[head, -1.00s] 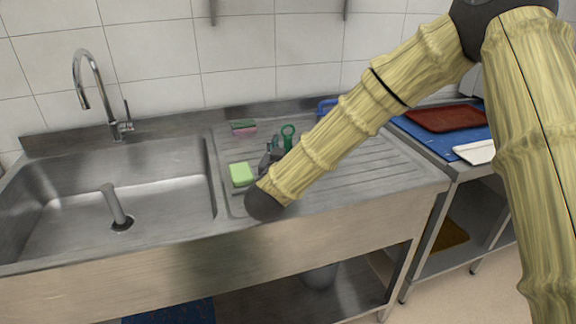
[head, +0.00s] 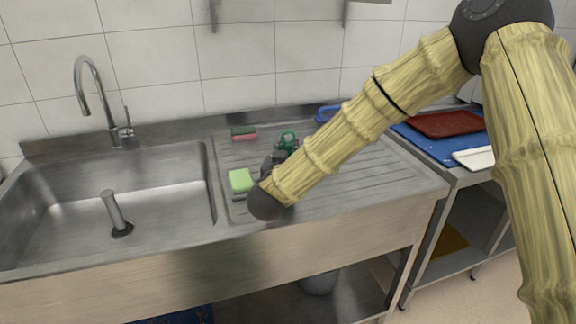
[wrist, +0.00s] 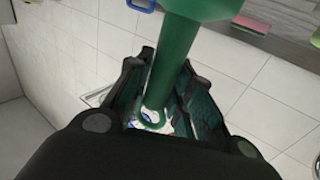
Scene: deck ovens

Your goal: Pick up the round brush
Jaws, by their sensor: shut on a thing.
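The round brush is green; in the head view its upper part (head: 288,141) shows just beyond my gripper (head: 274,160), over the ribbed drainboard. In the wrist view the brush's thick green shaft (wrist: 175,50) runs down from the top edge, with a green ring near the palm. My gripper (wrist: 170,80) is shut on it, one dark finger on each side. My wrist hides much of the gripper and brush in the head view. I cannot tell whether the brush touches the drainboard.
A light green sponge (head: 241,180) lies left of my gripper, close to it. A pink and green sponge (head: 244,133) lies behind. A blue item (head: 327,112) is partly behind my arm. The sink (head: 60,210) is at left; a red tray (head: 445,123) is at right.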

